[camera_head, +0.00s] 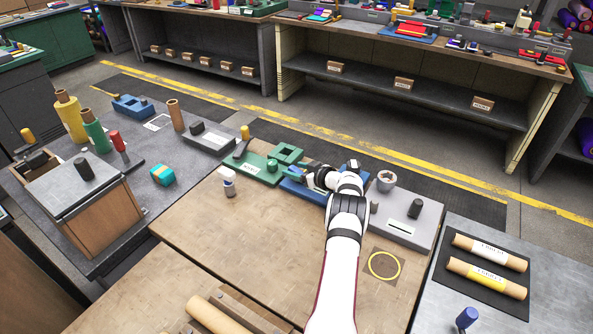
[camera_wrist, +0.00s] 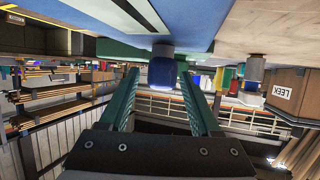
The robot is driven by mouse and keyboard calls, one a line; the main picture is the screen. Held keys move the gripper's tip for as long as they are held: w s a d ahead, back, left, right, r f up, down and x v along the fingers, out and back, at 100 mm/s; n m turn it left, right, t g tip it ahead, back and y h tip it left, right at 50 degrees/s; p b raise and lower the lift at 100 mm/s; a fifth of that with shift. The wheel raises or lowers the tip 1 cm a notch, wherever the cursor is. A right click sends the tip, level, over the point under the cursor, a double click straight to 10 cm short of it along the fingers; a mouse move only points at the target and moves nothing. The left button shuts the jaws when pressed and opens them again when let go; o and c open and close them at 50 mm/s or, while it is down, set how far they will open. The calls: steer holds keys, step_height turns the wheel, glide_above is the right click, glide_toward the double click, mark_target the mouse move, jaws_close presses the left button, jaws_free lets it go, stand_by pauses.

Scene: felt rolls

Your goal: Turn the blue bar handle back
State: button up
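The blue fixture (camera_head: 298,189) lies at the back of the wooden bench, partly covered by my arm. In the wrist view its blue underside or face (camera_wrist: 200,22) fills the top of the picture. A short dark-blue handle piece (camera_wrist: 162,72) with a grey collar shows there, lying between the tips of my gripper's two green fingers (camera_wrist: 162,85). A gap shows on each side of it, so my gripper is open. In the head view my gripper (camera_head: 311,178) is at the blue fixture, and its fingers and the handle are mostly hidden.
A green fixture (camera_head: 262,172) stands left of the blue one, and a grey fixture (camera_head: 395,222) with a black knob stands right. A white bottle (camera_head: 228,181) stands on the bench. A yellow ring (camera_head: 384,265) lies at the right. The bench's middle is clear.

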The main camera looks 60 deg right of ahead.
steer(key=v, duration=1.5)
steer(key=shift+s+r, duration=0.25)
steer(key=shift+s, duration=0.05)
